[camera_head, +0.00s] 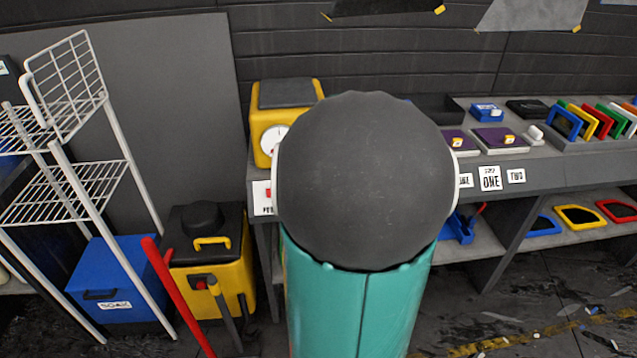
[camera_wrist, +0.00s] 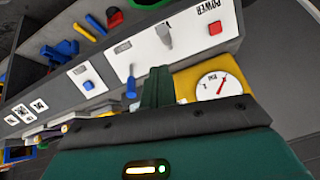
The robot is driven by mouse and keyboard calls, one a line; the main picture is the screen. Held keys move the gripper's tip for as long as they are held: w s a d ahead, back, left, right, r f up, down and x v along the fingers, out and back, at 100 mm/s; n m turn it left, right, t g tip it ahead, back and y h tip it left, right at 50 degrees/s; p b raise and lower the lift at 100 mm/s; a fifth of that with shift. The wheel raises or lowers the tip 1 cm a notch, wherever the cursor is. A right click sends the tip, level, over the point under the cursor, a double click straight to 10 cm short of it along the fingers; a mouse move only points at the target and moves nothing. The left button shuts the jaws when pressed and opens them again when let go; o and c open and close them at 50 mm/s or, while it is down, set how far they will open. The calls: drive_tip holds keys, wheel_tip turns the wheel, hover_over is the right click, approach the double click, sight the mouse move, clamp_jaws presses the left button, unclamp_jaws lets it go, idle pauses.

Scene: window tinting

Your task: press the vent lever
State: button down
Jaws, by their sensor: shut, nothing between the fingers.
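A blue lever (camera_wrist: 131,86) stands on the plate further left. I cannot read a vent label on either, so I cannot tell which is the vent lever. My gripper (camera_wrist: 158,72) is shut and empty, its dark green fingers pointing at the panel. In the picture it lies just below the grey lever and right of the blue one; contact with either is not visible. In the head view my arm hides both levers and the gripper.
A red button (camera_wrist: 214,28) sits on the POWER plate, and a blue button (camera_wrist: 88,85) on another plate. A yellow box with a white dial (camera_wrist: 211,87) is close to my gripper. In the head view, a wire rack (camera_head: 75,180) and yellow bin (camera_head: 215,270) stand left.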

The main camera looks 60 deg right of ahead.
drive_tip(key=shift+s+a+r, duration=0.55)
drive_tip(key=shift+s+a, duration=0.1)
drive_tip(key=shift+a, duration=0.1)
drive_tip(key=w+a+r+n+t+y, duration=0.1)
drive_tip(key=w+a+r+n, duration=0.2)
drive_tip(key=a, duration=0.7)
drive_tip(key=w+a+r+n+y, duration=0.1)
drive_tip(key=w+a+r+n, duration=0.2)
drive_tip(key=a, duration=0.7)
drive_tip(key=s+a+r+n+y, duration=0.1)
drive_tip(key=s+a+n, duration=0.2)
drive_tip(key=a, duration=0.7)
drive_tip(key=s+a+r+n+y, duration=0.1)
drive_tip(key=s+a+n, duration=0.1)
drive_tip(key=s+a, duration=0.3)
drive_tip(key=a, duration=0.4)
drive_tip(key=shift+a+n+y, duration=0.4)
